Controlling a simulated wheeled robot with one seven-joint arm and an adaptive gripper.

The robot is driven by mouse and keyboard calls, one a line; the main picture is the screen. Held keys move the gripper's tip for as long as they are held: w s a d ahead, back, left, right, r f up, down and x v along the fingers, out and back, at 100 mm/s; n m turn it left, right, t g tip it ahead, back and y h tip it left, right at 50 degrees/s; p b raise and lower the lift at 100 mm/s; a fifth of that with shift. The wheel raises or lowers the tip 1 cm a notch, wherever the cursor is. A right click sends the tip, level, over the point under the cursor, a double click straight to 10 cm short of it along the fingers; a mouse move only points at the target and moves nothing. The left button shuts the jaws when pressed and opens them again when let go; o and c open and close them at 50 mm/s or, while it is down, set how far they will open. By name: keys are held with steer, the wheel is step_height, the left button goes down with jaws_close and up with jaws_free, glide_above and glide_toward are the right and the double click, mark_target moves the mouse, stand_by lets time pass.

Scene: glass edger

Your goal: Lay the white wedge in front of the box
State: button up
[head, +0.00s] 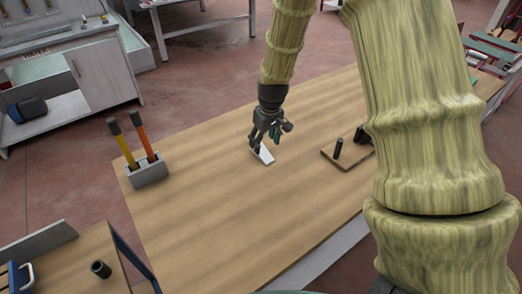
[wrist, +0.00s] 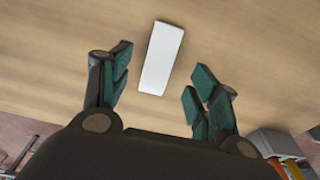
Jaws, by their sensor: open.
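The white wedge (head: 264,155) lies flat on the wooden table (head: 215,205), near its middle. In the wrist view the wedge (wrist: 161,58) shows as a plain white oblong, apart from both fingers. My gripper (head: 267,143) is open and empty, pointing down just above the wedge and partly hiding it in the head view. In the wrist view its green-padded fingers (wrist: 160,82) stand on either side of the wedge's near end. A grey box (head: 149,171) holding a yellow-handled and an orange-handled tool stands at the table's left; it also shows at the wrist view's lower right (wrist: 272,143).
A wooden board (head: 345,160) with upright black pegs lies to the right, partly hidden by my arm. The table between the grey box and the wedge is clear. A smaller bench (head: 75,270) with a dark cylinder (head: 100,269) stands at lower left.

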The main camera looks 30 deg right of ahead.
mark_target(262, 150)
steer(key=shift+w+f+p, duration=0.25)
steer(key=shift+f+p, duration=0.05)
steer(key=shift+f, duration=0.3)
steer(key=shift+w+f+p, duration=0.2)
steer(key=shift+f+p, duration=0.05)
steer(key=shift+f, duration=0.35)
steer(key=shift+w+f+p, duration=0.2)
steer(key=shift+f+p, duration=0.15)
steer(key=shift+f, duration=1.05)
steer(key=shift+c, duration=0.2)
steer(key=c, duration=1.2)
steer(key=shift+r, duration=0.2)
steer(key=shift+r+b, duration=0.4)
steer(key=shift+r, duration=0.15)
steer(key=shift+s+r+b, duration=0.25)
steer(key=shift+r+b, duration=0.05)
steer(key=shift+r, duration=0.2)
steer(key=shift+s+r+b, duration=0.25)
steer(key=shift+r+b, duration=0.05)
steer(key=shift+r, duration=0.15)
steer(key=s+b, duration=0.1)
steer(key=s, duration=0.4)
steer(key=s+r+b, duration=0.1)
steer(key=s, duration=0.4)
steer(key=s+b, duration=0.1)
steer(key=s, duration=0.4)
steer(key=shift+a+r, duration=0.3)
steer(key=shift+a, duration=0.05)
